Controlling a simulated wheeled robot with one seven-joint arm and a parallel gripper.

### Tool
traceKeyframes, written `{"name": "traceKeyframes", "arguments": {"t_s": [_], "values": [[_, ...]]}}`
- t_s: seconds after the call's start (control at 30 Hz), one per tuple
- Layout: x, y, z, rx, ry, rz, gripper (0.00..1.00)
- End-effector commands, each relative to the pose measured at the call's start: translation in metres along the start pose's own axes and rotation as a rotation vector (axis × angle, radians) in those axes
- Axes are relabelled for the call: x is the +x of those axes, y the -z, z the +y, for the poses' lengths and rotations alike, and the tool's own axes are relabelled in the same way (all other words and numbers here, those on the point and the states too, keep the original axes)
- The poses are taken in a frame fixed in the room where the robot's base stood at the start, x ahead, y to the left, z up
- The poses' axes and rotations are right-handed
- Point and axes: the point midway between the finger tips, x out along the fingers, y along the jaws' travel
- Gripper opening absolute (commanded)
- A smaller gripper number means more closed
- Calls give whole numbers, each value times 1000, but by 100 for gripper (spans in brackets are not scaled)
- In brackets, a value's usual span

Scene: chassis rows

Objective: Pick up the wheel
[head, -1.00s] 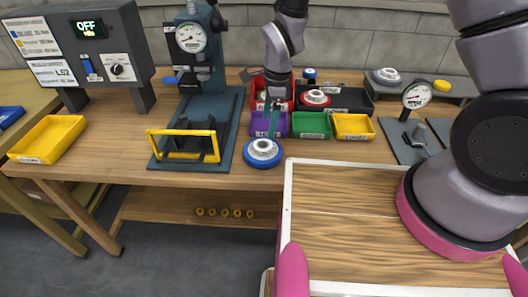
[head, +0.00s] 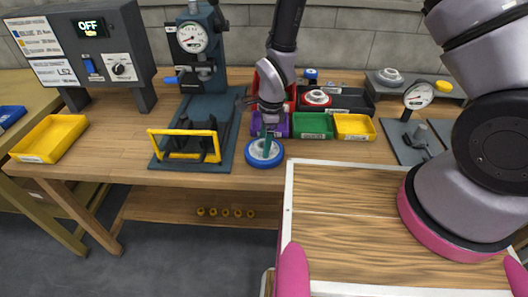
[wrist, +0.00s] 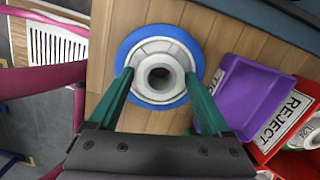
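The wheel (head: 255,159) lies flat near the front edge of the bench, right of the press base. It has a blue rim and a pale hub with a centre hole. It also shows in the wrist view (wrist: 160,52). My gripper (head: 266,145) is directly over the wheel, pointing down. I cannot tell whether the tips touch the wheel.
A purple bin (wrist: 236,88) and a red REJECT bin (wrist: 294,120) stand close beside the wheel. Green (head: 313,125) and yellow (head: 353,126) bins continue to the right. The press (head: 196,45) with its yellow guard (head: 183,154) stands left. A wooden-topped surface (head: 340,210) is in front.

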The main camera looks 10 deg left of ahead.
Motion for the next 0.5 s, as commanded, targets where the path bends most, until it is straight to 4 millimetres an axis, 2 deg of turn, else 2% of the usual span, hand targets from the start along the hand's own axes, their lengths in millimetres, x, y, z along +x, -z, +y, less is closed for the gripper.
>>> {"name": "traceKeyframes", "arguments": {"t_s": [0.03, 0.1, 0.17, 0.2, 0.5], "values": [[0, 0, 0, 0, 0, 0, 58], [0, 0, 0, 0, 0, 0, 31], [0, 0, 0, 0, 0, 0, 8], [0, 0, 0, 0, 0, 0, 0], [-3, 0, 0, 0, 1, 0, 0]]}}
